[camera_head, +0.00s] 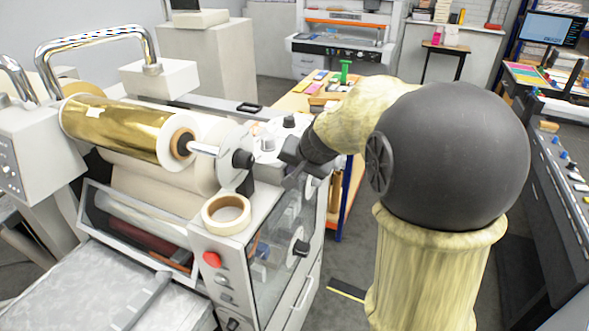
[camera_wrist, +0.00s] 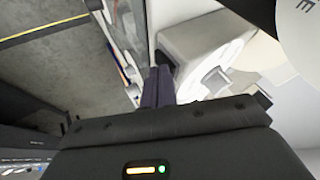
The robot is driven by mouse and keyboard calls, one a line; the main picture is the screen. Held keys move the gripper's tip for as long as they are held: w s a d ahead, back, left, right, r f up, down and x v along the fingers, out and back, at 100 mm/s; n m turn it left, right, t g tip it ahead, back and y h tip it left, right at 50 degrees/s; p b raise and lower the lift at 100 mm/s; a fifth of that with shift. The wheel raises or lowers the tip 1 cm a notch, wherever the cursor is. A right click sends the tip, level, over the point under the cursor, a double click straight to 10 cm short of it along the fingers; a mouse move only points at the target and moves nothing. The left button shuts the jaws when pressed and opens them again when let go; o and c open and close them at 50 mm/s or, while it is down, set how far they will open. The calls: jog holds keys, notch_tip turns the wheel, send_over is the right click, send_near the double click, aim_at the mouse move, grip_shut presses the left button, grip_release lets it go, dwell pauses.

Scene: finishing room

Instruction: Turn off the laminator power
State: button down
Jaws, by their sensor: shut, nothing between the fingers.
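The laminator (camera_head: 180,232) fills the left of the head view, with a gold foil roll (camera_head: 115,128) on top. Its front panel carries a red round button (camera_head: 212,259) and small dark controls (camera_head: 224,290) below it. I cannot tell which control is the power switch. My gripper (camera_head: 291,172) is over the machine's right end, by a light housing with a knob. In the wrist view my gripper (camera_wrist: 158,84) is shut and empty. Its fingertips are close to the white housing (camera_wrist: 200,45) with a pale knob (camera_wrist: 215,82); contact is unclear.
A roll of tape (camera_head: 226,214) sits on the laminator's front corner. Behind my arm is a wooden table (camera_head: 297,100) with small items. A long dark machine (camera_head: 560,195) stands at the right. Grey floor (camera_head: 345,262) is open between it and the laminator.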

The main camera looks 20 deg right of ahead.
jog(key=shift+r+p, duration=0.55)
jog(key=shift+r, duration=0.25)
jog(key=shift+f, duration=0.1)
jog(key=d+b+v, duration=0.1)
jog(key=b+v, duration=0.2)
jog(key=v, duration=0.9)
jog(key=shift+d, duration=0.1)
jog(key=s+a+f+n+g, duration=0.1)
jog(key=s+f, duration=0.3)
jog(key=f, duration=0.4)
jog(key=s+a+f+n+g+h, duration=0.1)
jog(key=s+f+n+g, duration=0.1)
jog(key=s+f, duration=0.3)
jog(key=s+a+f+n+g, duration=0.1)
jog(key=s+f, duration=0.4)
jog(key=f, duration=0.8)
jog(key=shift+a+n+g+h, duration=0.15)
jog(key=shift+n+g+h, duration=0.3)
jog(key=shift+n, duration=0.65)
